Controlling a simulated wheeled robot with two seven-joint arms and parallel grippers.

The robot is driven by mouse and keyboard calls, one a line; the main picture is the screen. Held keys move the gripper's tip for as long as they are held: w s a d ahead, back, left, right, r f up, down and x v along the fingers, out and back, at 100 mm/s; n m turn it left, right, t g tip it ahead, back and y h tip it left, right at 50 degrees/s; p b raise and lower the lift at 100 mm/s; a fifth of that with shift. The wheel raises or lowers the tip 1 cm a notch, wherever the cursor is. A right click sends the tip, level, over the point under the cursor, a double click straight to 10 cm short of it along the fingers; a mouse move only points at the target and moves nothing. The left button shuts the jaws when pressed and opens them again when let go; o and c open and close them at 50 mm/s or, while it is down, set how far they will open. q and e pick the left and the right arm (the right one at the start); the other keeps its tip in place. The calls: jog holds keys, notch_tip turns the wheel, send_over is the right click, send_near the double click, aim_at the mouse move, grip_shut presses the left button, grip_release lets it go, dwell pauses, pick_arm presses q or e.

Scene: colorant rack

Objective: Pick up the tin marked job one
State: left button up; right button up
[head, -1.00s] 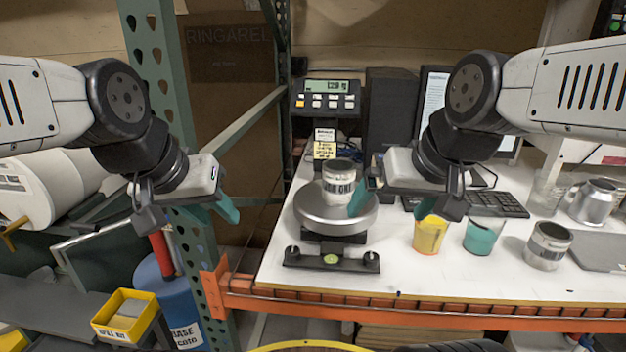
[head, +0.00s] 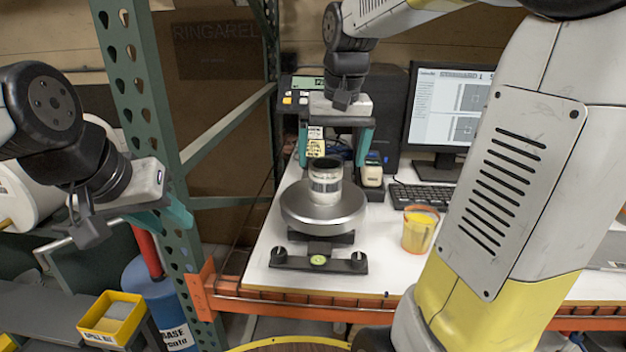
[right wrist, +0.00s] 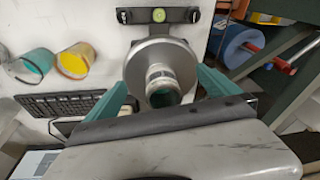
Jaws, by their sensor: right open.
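The tin (head: 325,184), white-labelled with a dark open top, stands upright on the round grey scale plate (head: 310,218). Its label text is too small to read now; the earlier head view shows "ONE" on it. My right gripper (head: 334,150) is open and empty, fingers pointing down, above and slightly behind the tin. In the right wrist view the tin (right wrist: 160,75) appears between its spread teal fingers, with no contact visible. My left gripper (head: 165,218) is at the far left, away from the tin; its finger gap is unclear.
An orange cup of yellow paint (head: 419,230) stands right of the scale. A small device (head: 372,174) sits close behind the tin, with a keyboard (head: 425,197) and monitor (head: 447,108) further right. A green rack post (head: 150,110) stands left. My right arm hides the table's right side.

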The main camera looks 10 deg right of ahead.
aim_at(325, 183)
jog(key=w+d+f+m+g, duration=0.15)
jog(key=w+f, duration=0.35)
jog(key=w, duration=0.5)
jog(key=shift+g, duration=0.45)
jog(key=f, duration=0.7)
jog(key=shift+a+f, duration=0.25)
jog(key=shift+f, duration=0.1)
jog(key=c, duration=1.6)
jog(key=shift+r, duration=0.2)
